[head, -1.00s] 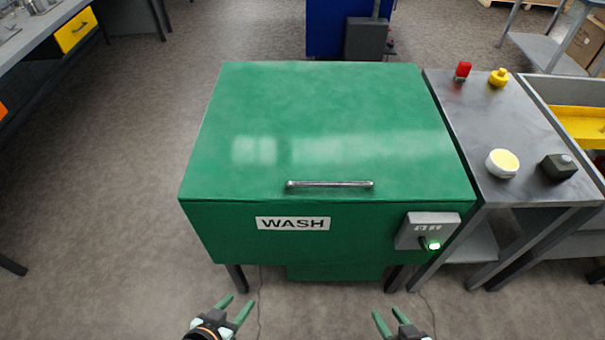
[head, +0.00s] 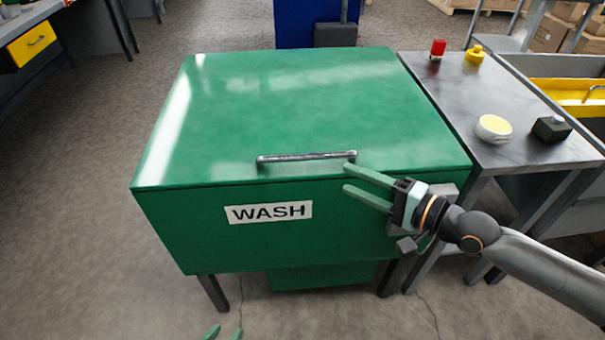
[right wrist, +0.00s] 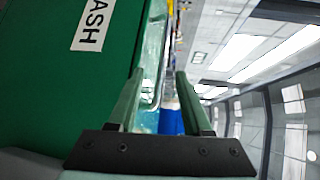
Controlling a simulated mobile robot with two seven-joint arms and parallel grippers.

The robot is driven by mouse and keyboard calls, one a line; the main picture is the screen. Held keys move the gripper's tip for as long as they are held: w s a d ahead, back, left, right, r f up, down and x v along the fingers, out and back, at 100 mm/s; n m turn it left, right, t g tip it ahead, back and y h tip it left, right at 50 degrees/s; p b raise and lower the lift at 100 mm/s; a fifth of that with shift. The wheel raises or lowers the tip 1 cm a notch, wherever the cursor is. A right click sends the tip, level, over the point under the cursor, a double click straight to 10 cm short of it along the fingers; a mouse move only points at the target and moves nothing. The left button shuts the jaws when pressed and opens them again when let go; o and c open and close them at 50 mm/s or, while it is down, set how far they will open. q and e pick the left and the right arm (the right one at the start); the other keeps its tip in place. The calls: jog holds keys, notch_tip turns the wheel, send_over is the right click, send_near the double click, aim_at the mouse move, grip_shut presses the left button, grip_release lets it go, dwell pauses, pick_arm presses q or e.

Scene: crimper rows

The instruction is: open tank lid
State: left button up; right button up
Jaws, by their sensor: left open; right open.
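The green wash tank (head: 230,235) stands in the middle of the head view with its lid (head: 280,110) shut. A metal bar handle (head: 306,157) runs along the lid's front edge. My right gripper (head: 346,178) is open and empty, just right of the handle's right end and in front of the tank. In the right wrist view, the handle (right wrist: 158,85) shows between and beyond the open fingers (right wrist: 155,90). My left gripper (head: 225,332) is open at the bottom edge of the head view, with only its fingertips showing, well below the tank.
A blue cabinet (head: 300,25) stands behind. The floor left of the tank is clear.

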aim_at(312, 159)
jog(key=shift+m, duration=0.5)
jog(key=x, duration=1.2)
jog(key=shift+w+d+r, duration=0.15)
jog(key=shift+w+r, duration=0.15)
jog(key=shift+w, duration=0.1)
grip_shut()
dwell(0.6)
